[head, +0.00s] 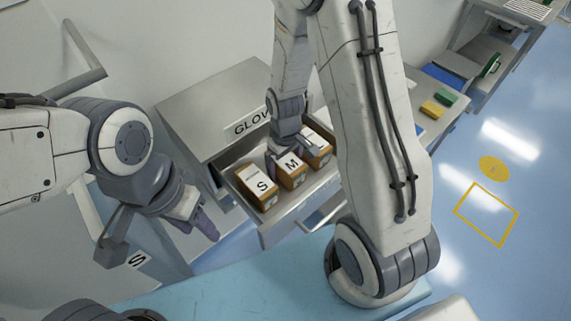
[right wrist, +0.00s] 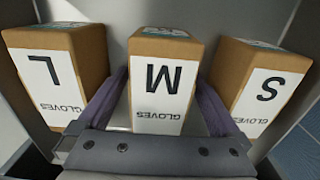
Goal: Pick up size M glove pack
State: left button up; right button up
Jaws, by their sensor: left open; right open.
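The size M glove pack (head: 291,171) is a brown box with a white label, standing in the open drawer (head: 283,219) between the S pack (head: 260,187) and the L pack (head: 317,148). In the right wrist view the M pack (right wrist: 163,85) is in the middle, its label upside down. My right gripper (right wrist: 162,84) is open, with one purple finger on each side of the M pack; I cannot tell whether they touch it. My left gripper (head: 203,218) is open and empty, left of the drawer and apart from the packs.
The grey glove cabinet (head: 205,108) stands behind the drawer. In the right wrist view the L pack (right wrist: 58,80) and S pack (right wrist: 258,85) leave narrow gaps beside the fingers. A bench with yellow and green blocks (head: 438,102) is at right. Blue floor (head: 465,150) is open there.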

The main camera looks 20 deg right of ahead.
jog(key=c, duration=1.4)
jog(key=shift+r, duration=0.1)
jog(key=shift+c, duration=0.2)
